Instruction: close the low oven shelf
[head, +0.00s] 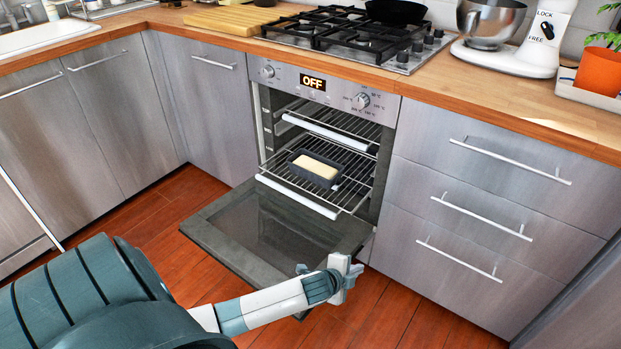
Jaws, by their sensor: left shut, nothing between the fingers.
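The oven (272,92) stands open, with its glass door (265,235) folded down. The low oven shelf (297,197), a wire rack with a pale front bar, sticks out of the cavity above the door. A dark loaf pan (295,165) with a pale yellow block (315,169) sits on it. The upper shelf (328,137) is above it, set further back. My left gripper (346,272) is shut and empty by the door's front right corner, to the right of and nearer than the low shelf's bar. Whether it touches the door I cannot tell. My right gripper is not in view.
Steel drawers with bar handles (482,211) stand right of the oven, and steel cabinets (115,125) to the left. Above are a wooden counter (480,105), a gas hob (345,35) and a stand mixer (515,35). The red wooden floor (400,315) is clear.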

